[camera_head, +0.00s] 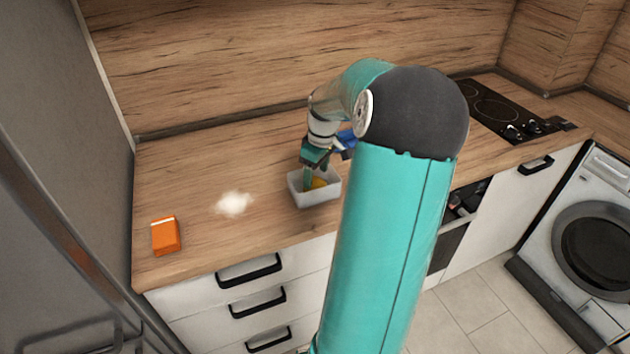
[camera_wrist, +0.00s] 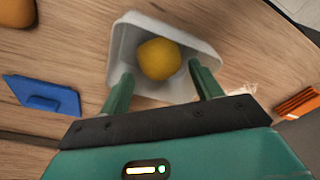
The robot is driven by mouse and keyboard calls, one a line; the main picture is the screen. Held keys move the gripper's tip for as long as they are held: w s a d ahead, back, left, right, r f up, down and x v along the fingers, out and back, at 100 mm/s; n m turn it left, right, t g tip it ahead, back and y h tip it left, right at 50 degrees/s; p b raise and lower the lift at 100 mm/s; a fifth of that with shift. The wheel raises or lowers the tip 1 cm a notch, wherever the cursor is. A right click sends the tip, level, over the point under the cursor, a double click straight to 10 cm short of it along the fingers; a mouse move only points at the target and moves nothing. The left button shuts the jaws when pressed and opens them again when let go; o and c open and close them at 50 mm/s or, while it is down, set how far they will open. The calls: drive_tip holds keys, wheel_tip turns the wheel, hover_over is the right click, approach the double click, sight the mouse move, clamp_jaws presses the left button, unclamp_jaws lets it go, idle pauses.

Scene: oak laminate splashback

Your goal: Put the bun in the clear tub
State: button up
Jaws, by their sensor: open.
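The clear tub (camera_head: 318,198), whitish and see-through, stands upright on the wooden worktop; it also shows in the wrist view (camera_wrist: 122,48). A round brown thing (camera_wrist: 16,12) is cut off at the top left of the wrist view and is not visible in the head view. I cannot tell for sure which of the two is the bun. My gripper (camera_head: 309,182) is over the tub, pointing down, open, with its fingers apart on either side of the yellow thing.
A blue object (camera_wrist: 42,96) lies on the worktop beside the tub. A white fluffy patch (camera_head: 234,203) and an orange box (camera_head: 165,236) are to the left. A black hob (camera_head: 495,108) is at the right. My arm hides part of the worktop.

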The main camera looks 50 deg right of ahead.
sight(319, 183)
wheel_tip(319, 183, up, 8)
drive_tip(key=w+a+r+h, duration=0.1)
drive_tip(key=a+r, duration=0.2)
drive_tip(key=a, duration=0.9)
drive_tip(key=w+a+r+h, duration=0.1)
drive_tip(key=w+a+r, duration=0.1)
drive_tip(key=a, duration=0.9)
drive_tip(key=s+a+t+y, duration=0.1)
drive_tip(key=s+a+t, duration=0.1)
drive_tip(key=s+a, duration=0.3)
drive_tip(key=s+a+t, duration=0.2)
drive_tip(key=s+a, duration=0.3)
drive_tip(key=a, duration=0.8)
drive_tip(key=shift+a+f+m+y, duration=0.25)
drive_tip(key=shift+a+m+y, duration=0.05)
drive_tip(key=shift+m+y, duration=0.1)
drive_tip(key=shift+c, duration=0.4)
drive_tip(key=c, duration=0.5)
drive_tip(key=shift+d, duration=0.15)
